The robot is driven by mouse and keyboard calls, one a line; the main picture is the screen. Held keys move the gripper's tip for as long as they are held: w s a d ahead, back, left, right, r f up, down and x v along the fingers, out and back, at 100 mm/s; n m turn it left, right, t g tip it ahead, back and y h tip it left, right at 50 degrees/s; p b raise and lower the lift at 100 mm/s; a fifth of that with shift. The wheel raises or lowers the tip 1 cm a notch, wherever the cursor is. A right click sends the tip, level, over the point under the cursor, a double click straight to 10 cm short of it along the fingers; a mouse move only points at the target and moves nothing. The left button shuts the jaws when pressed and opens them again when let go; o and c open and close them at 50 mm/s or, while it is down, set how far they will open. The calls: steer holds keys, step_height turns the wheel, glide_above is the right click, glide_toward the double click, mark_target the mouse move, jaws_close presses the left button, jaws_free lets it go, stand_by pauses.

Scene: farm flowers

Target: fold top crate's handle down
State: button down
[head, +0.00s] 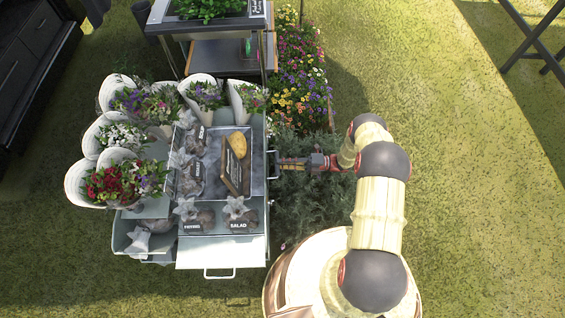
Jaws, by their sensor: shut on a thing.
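The top crate (243,202) is a grey metal box on the cart, left of my arm. It holds a wooden-framed sign, a yellow item and dark wrapped bundles. My gripper (276,165) reaches in from the right and meets the crate's right side. It is shut on what appears to be the crate's side handle, a small grey piece mostly hidden by the fingers. The handle's exact angle is hard to tell from above.
Several white-wrapped bouquets (118,181) stand along the left. A pale panel with a bar handle (219,275) juts out at the front. A flower bed (303,75) and a leafy shrub (305,205) lie right of the cart. Open grass (480,190) is farther right.

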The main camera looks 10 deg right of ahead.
steer(key=shift+w, duration=0.1)
stand_by(0.3)
steer(key=c, duration=1.7)
jaws_free()
steer(key=shift+f, duration=0.1)
steer(key=shift+c, duration=0.2)
steer(key=v, duration=1.2)
steer(key=shift+f, duration=0.2)
